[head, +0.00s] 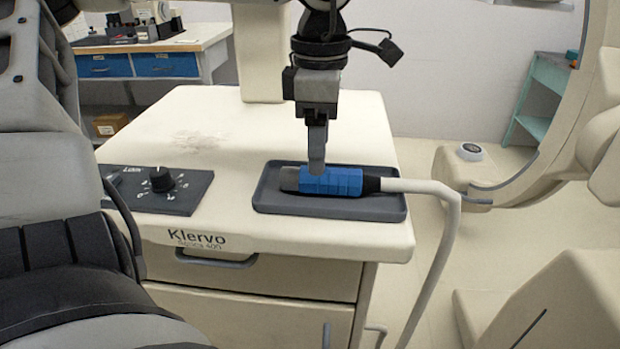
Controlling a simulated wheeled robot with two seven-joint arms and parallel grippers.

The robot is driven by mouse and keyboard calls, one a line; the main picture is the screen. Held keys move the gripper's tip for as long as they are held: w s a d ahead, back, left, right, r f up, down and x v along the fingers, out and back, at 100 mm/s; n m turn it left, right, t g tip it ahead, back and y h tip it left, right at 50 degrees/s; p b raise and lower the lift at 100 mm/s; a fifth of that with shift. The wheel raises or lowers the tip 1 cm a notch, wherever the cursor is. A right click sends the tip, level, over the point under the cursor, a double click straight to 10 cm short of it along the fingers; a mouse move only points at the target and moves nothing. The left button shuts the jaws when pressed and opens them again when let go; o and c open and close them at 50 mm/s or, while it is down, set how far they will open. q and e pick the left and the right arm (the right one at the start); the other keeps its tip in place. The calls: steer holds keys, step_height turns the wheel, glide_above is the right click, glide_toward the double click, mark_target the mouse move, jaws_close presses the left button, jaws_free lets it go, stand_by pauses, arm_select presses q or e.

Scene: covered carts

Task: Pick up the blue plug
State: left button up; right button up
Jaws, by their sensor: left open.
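The blue plug (345,181) lies on its side in a shallow dark grey tray (290,205) at the right front of the cream cart's top. Its grey metal end points left, and a black collar joins it to a thick white cable (425,187) on the right. My left gripper (317,170) points straight down at the plug from above. Its fingertips are at the plug's upper left part, overlapping it in the picture; I see it nearly edge-on, so the gap between the fingers is hidden. My right gripper is not in view.
The cart top (215,120) is clear behind the tray. A dark panel with a knob (162,180) sits at its left front. The cable hangs over the cart's right edge. A bench with blue drawers (165,64) and a teal shelf (540,90) stand behind.

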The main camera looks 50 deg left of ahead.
mark_target(330, 181)
arm_select(q)
steer(key=f, duration=0.5)
steer(key=shift+w+d+f, duration=0.1)
steer(key=shift+d, duration=0.2)
steer(key=c, duration=1.2)
